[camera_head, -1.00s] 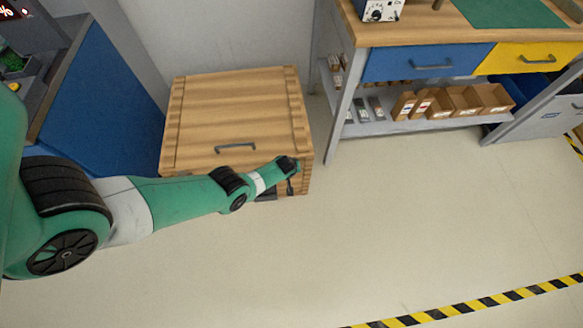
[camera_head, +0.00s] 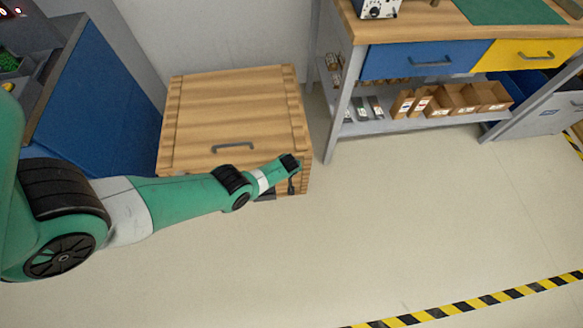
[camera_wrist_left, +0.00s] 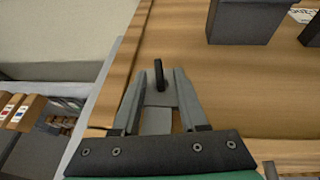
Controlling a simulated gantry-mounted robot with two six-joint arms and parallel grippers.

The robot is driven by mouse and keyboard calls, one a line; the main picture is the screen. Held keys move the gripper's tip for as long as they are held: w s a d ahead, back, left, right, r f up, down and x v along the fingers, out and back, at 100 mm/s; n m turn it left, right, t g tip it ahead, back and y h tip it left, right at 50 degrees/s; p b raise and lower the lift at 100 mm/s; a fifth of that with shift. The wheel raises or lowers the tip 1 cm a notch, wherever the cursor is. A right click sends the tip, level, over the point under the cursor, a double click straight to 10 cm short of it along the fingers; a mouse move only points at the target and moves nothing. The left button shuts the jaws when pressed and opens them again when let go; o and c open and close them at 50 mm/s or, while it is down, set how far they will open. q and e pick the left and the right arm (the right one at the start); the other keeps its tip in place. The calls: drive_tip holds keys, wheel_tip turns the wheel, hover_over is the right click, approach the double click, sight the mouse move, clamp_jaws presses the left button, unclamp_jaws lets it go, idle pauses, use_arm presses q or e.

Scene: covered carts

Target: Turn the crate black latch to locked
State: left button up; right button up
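The wooden crate (camera_head: 235,110) stands on the floor, its lid closed, with a grey handle (camera_head: 232,146) near the front. My left arm reaches across its front to the right front corner. In the left wrist view the black latch (camera_wrist_left: 158,74) is a short dark bar on the crate's wooden front (camera_wrist_left: 235,85), pointing roughly up in the picture. My left gripper (camera_wrist_left: 160,82) is open, with one finger on each side of the latch. A gap shows beside the latch; whether either finger touches it cannot be told. My right gripper is out of view.
Dark grey blocks (camera_wrist_left: 245,20) stick out from the crate front beside the latch. A workbench (camera_head: 400,30) with blue and yellow drawers and a shelf of small boxes (camera_head: 465,98) stands to the right. The floor (camera_head: 400,220) in front is clear.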

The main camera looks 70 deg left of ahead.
use_arm(q)
drive_tip(key=p+v, duration=1.1)
drive_tip(key=shift+r, duration=0.25)
drive_tip(key=shift+d, duration=0.15)
